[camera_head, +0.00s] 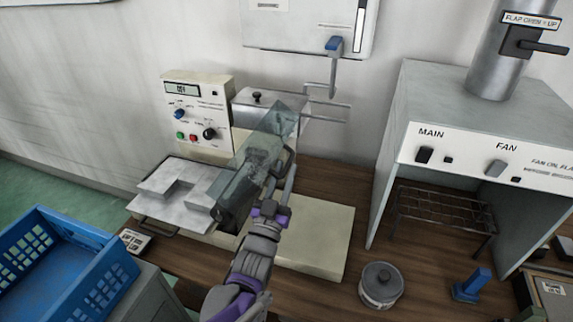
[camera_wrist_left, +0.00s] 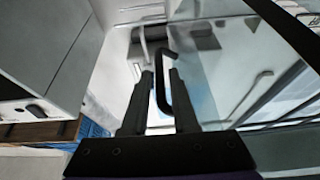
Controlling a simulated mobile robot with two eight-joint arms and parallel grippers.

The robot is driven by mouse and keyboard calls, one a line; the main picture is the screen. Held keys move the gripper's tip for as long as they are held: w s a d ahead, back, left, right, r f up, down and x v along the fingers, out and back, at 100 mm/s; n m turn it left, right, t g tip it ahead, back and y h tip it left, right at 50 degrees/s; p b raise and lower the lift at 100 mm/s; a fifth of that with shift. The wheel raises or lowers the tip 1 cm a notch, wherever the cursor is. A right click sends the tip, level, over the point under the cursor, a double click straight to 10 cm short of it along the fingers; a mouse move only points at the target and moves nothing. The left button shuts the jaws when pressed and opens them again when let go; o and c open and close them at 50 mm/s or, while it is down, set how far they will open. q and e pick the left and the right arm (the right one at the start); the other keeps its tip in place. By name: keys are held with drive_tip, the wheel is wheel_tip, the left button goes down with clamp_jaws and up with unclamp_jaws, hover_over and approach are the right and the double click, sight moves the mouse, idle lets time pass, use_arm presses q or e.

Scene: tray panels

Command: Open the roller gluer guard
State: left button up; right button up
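The roller gluer guard (camera_head: 238,184) is a tinted see-through cover, tilted over the machine in the head view. Its dark loop handle (camera_head: 290,163) is on the right side. The clear panel also fills much of the wrist view (camera_wrist_left: 222,75). My left gripper (camera_head: 283,180) reaches up to the handle from below. In the wrist view the handle (camera_wrist_left: 160,80) lies between the two fingers, which sit close on either side of it and look shut on it. The rollers under the guard are only dimly visible. My right gripper is out of view.
The gluer's control box (camera_head: 197,105) stands behind, with a metal tray (camera_head: 165,213) at left. A blue crate (camera_head: 62,262) is at lower left. A fume hood (camera_head: 465,120) stands at right. A round tin (camera_head: 381,284) and blue-handled tool (camera_head: 472,285) are on the bench.

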use_arm(q)
drive_tip(key=shift+x, duration=1.05)
clamp_jaws()
idle(0.7)
